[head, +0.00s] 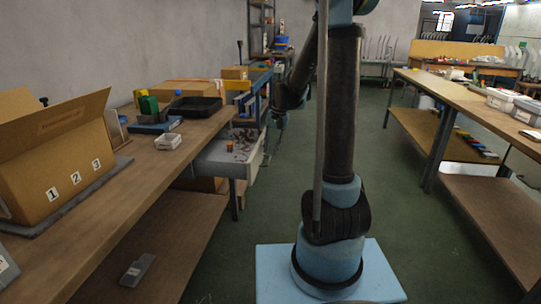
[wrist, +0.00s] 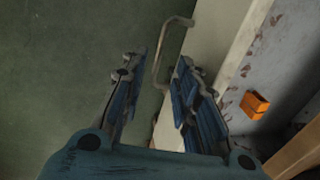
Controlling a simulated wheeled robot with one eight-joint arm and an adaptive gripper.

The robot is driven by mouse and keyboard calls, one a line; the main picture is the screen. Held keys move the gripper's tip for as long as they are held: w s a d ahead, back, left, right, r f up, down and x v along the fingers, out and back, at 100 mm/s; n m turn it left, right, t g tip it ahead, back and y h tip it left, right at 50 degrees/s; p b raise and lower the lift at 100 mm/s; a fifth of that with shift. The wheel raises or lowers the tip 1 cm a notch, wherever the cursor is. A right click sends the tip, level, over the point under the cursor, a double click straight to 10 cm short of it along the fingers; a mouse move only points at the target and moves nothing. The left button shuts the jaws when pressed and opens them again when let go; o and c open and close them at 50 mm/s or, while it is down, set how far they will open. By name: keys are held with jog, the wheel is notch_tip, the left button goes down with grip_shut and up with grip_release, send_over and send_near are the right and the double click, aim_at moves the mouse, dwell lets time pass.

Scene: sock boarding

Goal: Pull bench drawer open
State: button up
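The bench drawer (head: 222,160) stands pulled out from the left workbench in the head view, its inside visible from above. In the wrist view its pale front panel (wrist: 216,45) has a metal bar handle (wrist: 160,55). My gripper (wrist: 157,62) is open, with one blue finger on each side of the handle as seen in the picture. I cannot tell whether either finger touches the handle. In the head view my gripper (head: 279,122) is small and partly dark, near the drawer front. An orange block (wrist: 254,103) lies inside the drawer.
The left workbench (head: 196,135) carries an open cardboard box (head: 60,150), a black tray (head: 195,107) and a small white container (head: 168,141). Another bench (head: 470,100) stands at the right. The green floor between the benches is clear around my base.

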notch_tip(320, 180, up, 7)
jog(key=d, duration=0.1)
jog(key=shift+s+d, duration=0.15)
jog(key=shift+d, duration=0.05)
jog(key=s+d+r+n+t+h, duration=0.1)
jog(key=s+d, duration=0.2)
jog(key=s, duration=0.5)
jog(key=s+d, duration=0.3)
jog(key=s, duration=0.5)
jog(key=s+d+f, duration=0.2)
jog(key=s+f, duration=0.2)
jog(key=s, duration=0.3)
jog(key=s+d+f+n+h, duration=0.1)
jog(key=s+f, duration=0.3)
jog(key=s, duration=0.4)
jog(key=shift+s+d+f+n+t, duration=0.3)
jog(key=shift+d+t, duration=0.1)
jog(key=shift+d, duration=0.5)
